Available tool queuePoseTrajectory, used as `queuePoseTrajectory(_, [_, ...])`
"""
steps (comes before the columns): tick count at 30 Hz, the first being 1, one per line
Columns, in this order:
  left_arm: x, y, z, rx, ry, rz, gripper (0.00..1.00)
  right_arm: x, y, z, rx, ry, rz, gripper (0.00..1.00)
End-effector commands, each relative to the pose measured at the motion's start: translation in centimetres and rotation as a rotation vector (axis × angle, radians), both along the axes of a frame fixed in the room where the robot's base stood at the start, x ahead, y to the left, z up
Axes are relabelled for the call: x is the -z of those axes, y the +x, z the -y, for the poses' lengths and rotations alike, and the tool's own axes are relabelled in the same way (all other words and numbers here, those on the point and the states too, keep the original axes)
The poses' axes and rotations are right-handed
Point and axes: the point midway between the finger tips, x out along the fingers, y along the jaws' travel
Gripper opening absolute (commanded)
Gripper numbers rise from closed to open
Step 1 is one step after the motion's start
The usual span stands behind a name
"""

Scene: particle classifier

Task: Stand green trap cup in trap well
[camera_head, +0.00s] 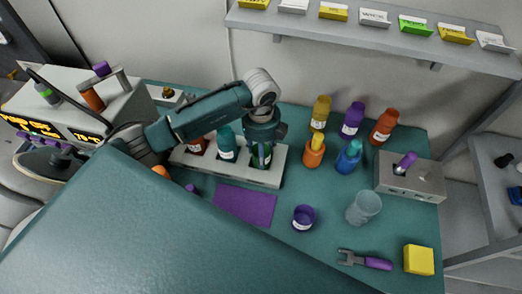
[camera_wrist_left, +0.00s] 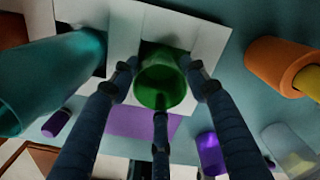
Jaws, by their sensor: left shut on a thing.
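My left gripper (camera_head: 262,148) points down over the right end of the white rack (camera_head: 232,173). It is shut on the green trap cup (camera_head: 261,161), which is partly hidden by the fingers. In the left wrist view the gripper's fingers (camera_wrist_left: 163,88) surround the green cup (camera_wrist_left: 160,84), whose open mouth faces the camera. A dark square well (camera_wrist_left: 160,50) in the rack shows just behind the cup. The cup is at this well, but I cannot tell how deep its base sits. My right gripper is not in view.
A purple mat (camera_head: 245,206) lies in front. A purple cup (camera_head: 303,217), clear beaker (camera_head: 363,208) and several bottles stand to the right.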

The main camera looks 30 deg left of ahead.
Motion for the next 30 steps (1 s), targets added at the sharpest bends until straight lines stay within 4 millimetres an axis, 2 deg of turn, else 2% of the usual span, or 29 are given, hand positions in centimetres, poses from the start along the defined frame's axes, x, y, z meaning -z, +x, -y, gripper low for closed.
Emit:
queuePoseTrajectory(3, [0.4, 0.0, 0.0, 0.000, 0.000, 0.000, 0.18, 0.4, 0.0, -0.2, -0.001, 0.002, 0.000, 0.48])
queuePoseTrajectory(4, [0.3, 0.0, 0.0, 0.000, 0.000, 0.000, 0.51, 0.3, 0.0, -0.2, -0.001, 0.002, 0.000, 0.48])
queuePoseTrajectory(6, [0.3, 0.0, 0.0, 0.000, 0.000, 0.000, 0.64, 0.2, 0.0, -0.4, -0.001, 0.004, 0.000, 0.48])
queuePoseTrajectory(14, [0.2, 0.0, 0.0, 0.000, 0.000, 0.000, 0.64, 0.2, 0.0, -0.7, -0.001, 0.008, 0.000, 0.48])
queuePoseTrajectory(17, [-0.4, 0.0, 0.0, 0.000, 0.000, 0.000, 0.64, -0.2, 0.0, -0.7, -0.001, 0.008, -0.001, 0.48])
queuePoseTrajectory(19, [-0.8, 0.2, 0.0, -0.001, 0.000, 0.004, 0.64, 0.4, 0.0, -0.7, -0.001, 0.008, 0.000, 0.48])
queuePoseTrajectory(23, [-3.1, 0.2, 0.0, 0.001, 0.000, 0.007, 0.64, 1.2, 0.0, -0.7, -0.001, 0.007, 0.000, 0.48])
queuePoseTrajectory(30, [-8.3, 0.1, 0.0, 0.001, 0.000, 0.006, 0.64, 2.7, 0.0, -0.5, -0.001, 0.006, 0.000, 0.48])
